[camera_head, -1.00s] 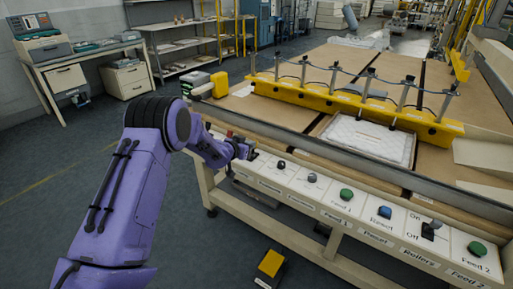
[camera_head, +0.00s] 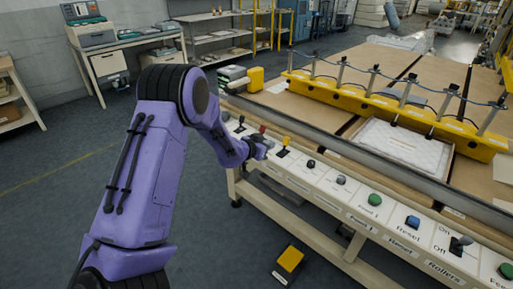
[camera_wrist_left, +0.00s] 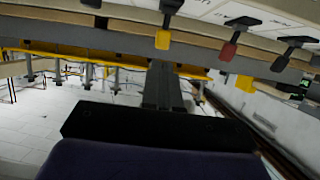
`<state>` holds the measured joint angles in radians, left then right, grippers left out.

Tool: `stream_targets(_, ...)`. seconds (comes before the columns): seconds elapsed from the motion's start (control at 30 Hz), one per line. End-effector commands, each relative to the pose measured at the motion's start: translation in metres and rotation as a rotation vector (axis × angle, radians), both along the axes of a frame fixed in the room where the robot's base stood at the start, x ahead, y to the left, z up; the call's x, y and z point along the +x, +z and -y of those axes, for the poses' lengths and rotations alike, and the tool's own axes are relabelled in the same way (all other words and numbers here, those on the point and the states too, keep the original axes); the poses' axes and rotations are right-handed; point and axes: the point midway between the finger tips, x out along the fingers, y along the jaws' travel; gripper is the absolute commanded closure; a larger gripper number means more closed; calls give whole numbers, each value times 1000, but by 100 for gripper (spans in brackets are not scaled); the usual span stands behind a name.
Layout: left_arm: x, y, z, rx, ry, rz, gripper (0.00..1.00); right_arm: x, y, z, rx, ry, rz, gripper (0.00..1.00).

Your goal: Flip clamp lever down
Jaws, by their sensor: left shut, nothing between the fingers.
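A row of panel levers runs along the table's front edge: a yellow-tipped lever (camera_head: 286,141), a red-tipped lever (camera_head: 262,129) and a black lever (camera_head: 240,121). The yellow tip points up. I cannot read which one is labelled clamp. My left gripper (camera_head: 264,147) is shut and empty, in front of the panel just left of the yellow lever; contact cannot be told. In the left wrist view the shut fingers (camera_wrist_left: 164,88) lie below the yellow lever (camera_wrist_left: 163,39), with the red lever (camera_wrist_left: 229,50) to the right. My right gripper is not in view.
More controls continue right along the panel: a green button (camera_head: 375,199), a blue button (camera_head: 412,221) and a rollers switch (camera_head: 460,243). A yellow clamp bar (camera_head: 390,105) crosses the table behind a grey rail. A yellow pedal (camera_head: 290,259) sits on the floor.

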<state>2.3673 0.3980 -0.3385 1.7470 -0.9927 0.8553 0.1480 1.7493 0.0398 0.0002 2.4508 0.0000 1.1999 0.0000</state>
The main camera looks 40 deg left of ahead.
Motion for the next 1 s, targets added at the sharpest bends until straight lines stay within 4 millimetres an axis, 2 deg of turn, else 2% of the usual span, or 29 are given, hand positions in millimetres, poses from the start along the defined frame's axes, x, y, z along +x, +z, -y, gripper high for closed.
stream_targets(0.1, -26, 7, -3, -2, 5, 2, 100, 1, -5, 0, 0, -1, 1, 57)
stream_targets(0.3, -49, 15, -4, -2, 6, 1, 100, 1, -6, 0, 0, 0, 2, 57)
stream_targets(1.0, -50, 19, -7, -22, 39, 25, 100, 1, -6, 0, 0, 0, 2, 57)
